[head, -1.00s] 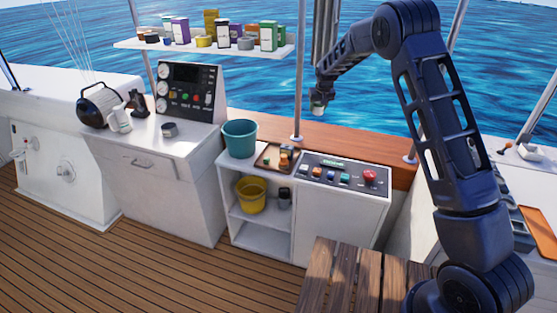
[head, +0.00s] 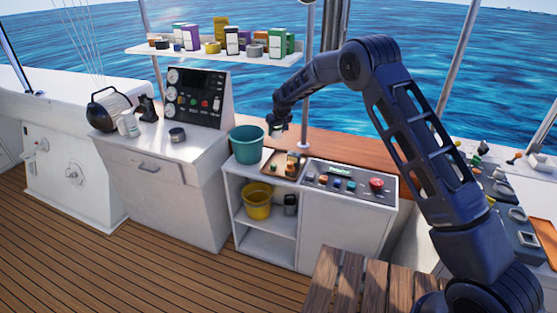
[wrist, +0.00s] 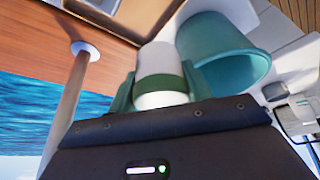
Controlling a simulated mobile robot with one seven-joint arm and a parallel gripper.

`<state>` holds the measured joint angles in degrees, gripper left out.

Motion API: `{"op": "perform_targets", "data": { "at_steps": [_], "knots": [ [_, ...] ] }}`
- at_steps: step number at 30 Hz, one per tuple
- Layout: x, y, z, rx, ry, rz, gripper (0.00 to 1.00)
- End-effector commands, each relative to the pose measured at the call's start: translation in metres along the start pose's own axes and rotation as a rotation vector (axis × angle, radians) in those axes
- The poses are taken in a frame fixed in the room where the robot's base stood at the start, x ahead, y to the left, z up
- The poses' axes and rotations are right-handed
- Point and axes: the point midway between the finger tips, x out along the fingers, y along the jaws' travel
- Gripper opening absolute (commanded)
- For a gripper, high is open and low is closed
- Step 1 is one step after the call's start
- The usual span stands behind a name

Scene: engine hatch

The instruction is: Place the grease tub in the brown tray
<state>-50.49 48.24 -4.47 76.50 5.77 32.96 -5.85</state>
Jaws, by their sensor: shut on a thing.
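My gripper (head: 278,128) is shut on a white tub with a green band, which I take as the grease tub (wrist: 157,62). In the wrist view its fingers (wrist: 158,88) close on the tub's two sides. In the head view the tub is small and partly hidden by the gripper. It is held in the air behind and above the brown tray (head: 268,171), just right of the teal bucket. The brown tray lies on the white cabinet top between the bucket and the button panel, with several small things in it.
The teal bucket (head: 246,145) stands left of the tray; in the wrist view it is close beside the tub (wrist: 225,50). A button panel (head: 350,182) lies to the right. A metal pole (head: 306,110) rises behind. A loaded shelf (head: 200,50) hangs at upper left.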

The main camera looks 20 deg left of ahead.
Motion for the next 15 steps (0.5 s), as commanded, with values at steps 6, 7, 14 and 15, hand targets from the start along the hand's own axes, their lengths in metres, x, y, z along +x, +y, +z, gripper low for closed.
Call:
{"op": "perform_targets", "data": {
  "at_steps": [6, 7, 14, 15],
  "knots": [
    [0.045, -0.001, 0.019, 0.001, -0.002, 0.0, 0.24],
    [0.051, -0.001, 0.022, 0.001, -0.002, 0.0, 0.24],
    [0.09, -0.002, 0.038, 0.001, -0.001, 0.0, 0.24],
    [0.094, -0.002, 0.039, 0.001, 0.0, 0.0, 0.24]
  ]
}}
